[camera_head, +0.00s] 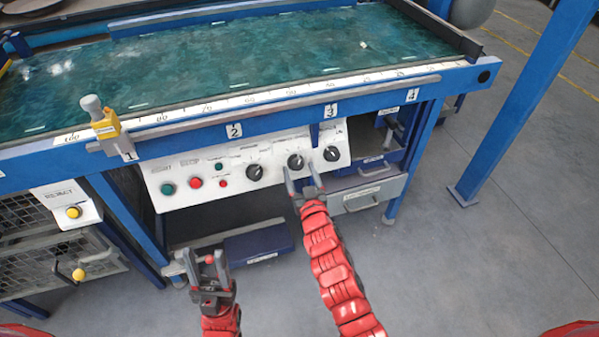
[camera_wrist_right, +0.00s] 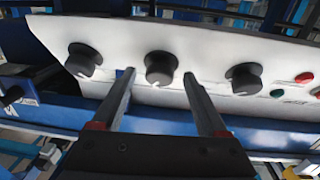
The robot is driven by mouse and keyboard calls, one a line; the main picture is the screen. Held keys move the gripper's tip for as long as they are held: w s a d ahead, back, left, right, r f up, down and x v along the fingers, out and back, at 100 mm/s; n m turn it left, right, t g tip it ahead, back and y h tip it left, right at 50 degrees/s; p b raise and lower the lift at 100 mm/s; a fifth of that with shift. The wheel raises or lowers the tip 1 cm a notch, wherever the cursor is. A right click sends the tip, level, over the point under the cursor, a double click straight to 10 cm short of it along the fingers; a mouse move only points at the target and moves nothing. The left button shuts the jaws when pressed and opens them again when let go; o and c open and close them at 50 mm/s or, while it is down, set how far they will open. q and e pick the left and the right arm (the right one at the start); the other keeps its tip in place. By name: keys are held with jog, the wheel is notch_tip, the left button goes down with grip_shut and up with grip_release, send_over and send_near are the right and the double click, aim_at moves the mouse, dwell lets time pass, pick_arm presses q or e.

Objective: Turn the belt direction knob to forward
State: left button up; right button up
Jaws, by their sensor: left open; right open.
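Three black knobs sit in a row on the white control panel (camera_head: 215,171): a left knob (camera_head: 255,173), a middle knob (camera_head: 295,161) and a right knob (camera_head: 331,153). Their labels are too small to read, so I cannot tell which sets belt direction. My right gripper (camera_head: 303,177) is open and empty at the middle knob. In the right wrist view its fingertips (camera_wrist_right: 159,82) lie on either side of the middle knob (camera_wrist_right: 160,68); contact is not visible. A white mark shows on that knob's lower edge there. My left gripper (camera_head: 205,264) is open and empty, low below the panel.
Green and red buttons (camera_head: 195,183) are left of the knobs. The blue table rail (camera_head: 270,130) overhangs the panel. A grey drawer (camera_head: 368,195) is at right, a blue bin (camera_head: 258,243) below. Open floor (camera_head: 480,260) lies to the right.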

jog(key=shift+w, duration=0.25)
grip_shut()
jog(key=shift+r+n+y+p, duration=0.3)
jog(key=shift+n+p, duration=0.1)
jog(key=shift+p, duration=0.35)
jog(key=n+y+p, duration=0.1)
jog(key=n+p, duration=0.2)
jog(key=n+g+y+p, duration=0.1)
jog(key=n+p, duration=0.1)
jog(key=p, duration=0.1)
jog(key=n+g+y+p, duration=0.1)
jog(key=n+y+p, duration=0.1)
jog(key=n+p, duration=0.1)
jog(key=shift+w+d+r+n+p, duration=0.2)
jog(key=shift+d+n+p, duration=0.1)
jog(key=shift+d+p, duration=0.1)
jog(key=n+g+y+p, duration=0.1)
jog(key=n, duration=0.2)
jog(key=shift+w+d+f+g, duration=0.1)
jog(key=shift+g, duration=0.2)
jog(key=shift+d+n+g+y+p, duration=0.1)
jog(key=shift+n+g+y+p, duration=0.2)
jog(key=shift+n+g+p, duration=0.85)
jog(key=shift+n+b, duration=0.45)
jog(key=shift+n, duration=0.2)
